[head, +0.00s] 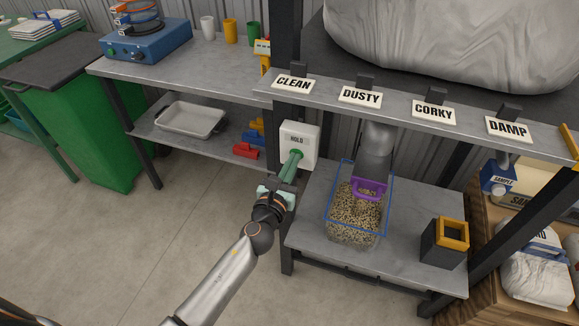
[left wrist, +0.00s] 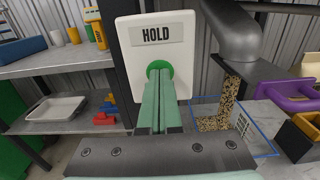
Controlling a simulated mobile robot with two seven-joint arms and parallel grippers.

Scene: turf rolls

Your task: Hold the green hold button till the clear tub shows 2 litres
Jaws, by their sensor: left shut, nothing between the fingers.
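The white HOLD panel (head: 300,138) is on the dark post of the rack. The left wrist view shows its round green button (left wrist: 158,68). My left gripper (head: 294,158) is shut and empty, its fingertips at the button and seemingly pressing it. The fingers hide part of the button. The clear tub (head: 338,181) with blue edges stands on the lower shelf under a grey spout (head: 375,150). A stream of speckled granules (left wrist: 232,90) falls from the spout into it. Granules fill a good part of the tub; I cannot read its level marks. My right gripper is not in view.
A purple part (head: 371,188) hangs by the spout. A dark box with a yellow rim (head: 443,240) stands right of the tub. Signs CLEAN, DUSTY, CORKY and DAMP (head: 508,127) line the upper shelf. A metal tray (head: 190,121) lies at left. The floor in front is clear.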

